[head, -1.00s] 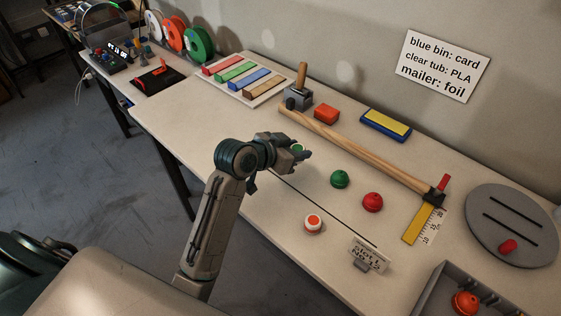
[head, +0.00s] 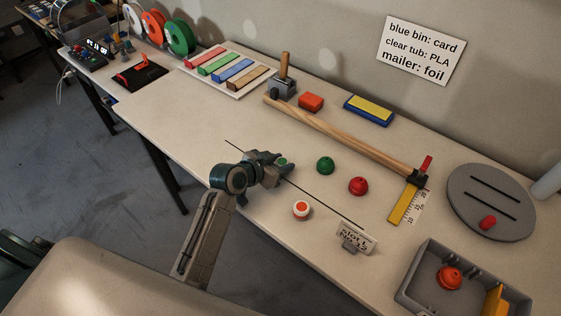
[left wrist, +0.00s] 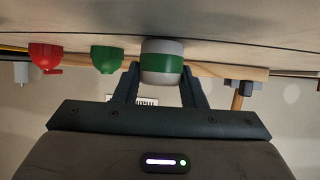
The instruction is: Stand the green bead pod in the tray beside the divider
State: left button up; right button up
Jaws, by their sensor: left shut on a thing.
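The green bead pod (head: 282,162), white with a green band in the left wrist view (left wrist: 162,62), is between the fingers of my left gripper (head: 275,165). The gripper is shut on it, low over the table near a thin black line; I cannot tell whether the pod touches the table. The grey tray (head: 412,289) is at the bottom right, partly cut off. It holds a red-orange domed pod (head: 449,278) and a yellow-orange divider (head: 493,300) at its right. My right gripper is not in view.
A green dome (head: 325,166), a red dome (head: 358,186), a white pod with an orange top (head: 301,210) and a label stand (head: 356,238) lie between gripper and tray. A grey disc (head: 491,203) is at right.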

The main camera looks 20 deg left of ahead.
pick_arm(q)
jog(key=shift+f, duration=0.1)
jog(key=o, duration=1)
